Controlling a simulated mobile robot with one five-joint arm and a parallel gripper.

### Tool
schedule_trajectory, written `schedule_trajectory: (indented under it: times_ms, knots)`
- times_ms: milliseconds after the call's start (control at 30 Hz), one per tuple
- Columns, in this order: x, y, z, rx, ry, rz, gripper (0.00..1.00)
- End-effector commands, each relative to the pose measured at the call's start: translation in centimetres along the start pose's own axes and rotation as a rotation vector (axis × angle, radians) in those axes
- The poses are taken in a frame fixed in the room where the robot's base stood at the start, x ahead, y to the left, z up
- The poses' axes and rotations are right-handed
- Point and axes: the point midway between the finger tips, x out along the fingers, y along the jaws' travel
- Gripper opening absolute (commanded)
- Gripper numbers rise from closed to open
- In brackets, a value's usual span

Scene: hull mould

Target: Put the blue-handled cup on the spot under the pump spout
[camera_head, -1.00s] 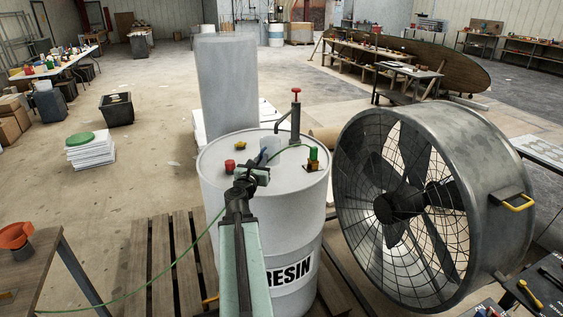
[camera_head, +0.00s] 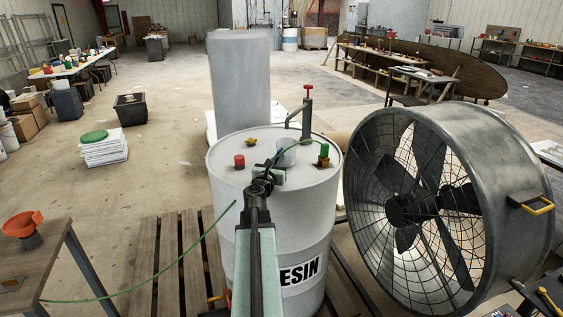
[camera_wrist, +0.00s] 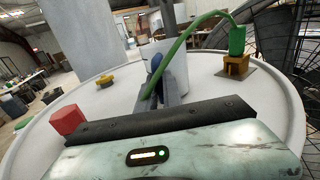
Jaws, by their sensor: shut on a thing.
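The white cup (camera_head: 287,153) is above or on the lid of the resin drum, below and in front of the pump spout (camera_head: 290,124). In the wrist view the cup (camera_wrist: 176,70) stands upright and its blue handle (camera_wrist: 157,64) faces me. My gripper (camera_head: 268,170) is shut on the handle; its fingers (camera_wrist: 156,90) also show in the wrist view. I cannot tell whether the cup's base touches the lid. The pump (camera_head: 308,105) has a red knob on top. The spot under the spout is not visible.
A green hose (camera_wrist: 188,38) arches from a green plug (camera_head: 325,149) on a brass block across the cup's front to the fingers. A red bung (camera_head: 239,161) and a yellow fitting (camera_head: 250,142) sit on the drum lid (camera_head: 225,165). A large fan (camera_head: 450,210) stands close right.

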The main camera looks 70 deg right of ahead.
Motion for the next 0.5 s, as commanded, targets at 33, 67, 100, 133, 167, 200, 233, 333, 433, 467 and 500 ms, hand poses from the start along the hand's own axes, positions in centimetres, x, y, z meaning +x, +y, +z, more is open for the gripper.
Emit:
schedule_trajectory:
  times_ms: [33,67,100,133,167,200,233,333,433,467,500]
  knots:
    - [0.03,-0.07,0.13,0.000,0.000,-0.001,0.00]
    - [0.04,-0.10,0.12,0.000,0.000,-0.001,0.00]
    - [0.06,-0.15,0.02,0.000,0.000,-0.002,0.00]
    - [0.08,-0.19,-0.11,0.000,0.000,-0.002,0.00]
    - [0.09,-0.23,-0.25,0.000,0.000,-0.003,0.00]
    - [0.11,-0.27,-0.27,0.000,0.000,-0.003,0.13]
    - [0.12,-0.29,-0.16,0.000,0.000,-0.004,0.21]
    - [0.15,-0.35,-0.14,0.000,0.000,-0.005,0.32]
    - [0.16,-0.38,-0.14,0.000,0.000,-0.005,0.32]
    - [0.16,-0.39,-0.14,0.000,0.000,-0.005,0.32]
    - [0.17,-0.40,-0.14,0.000,0.000,-0.005,0.32]
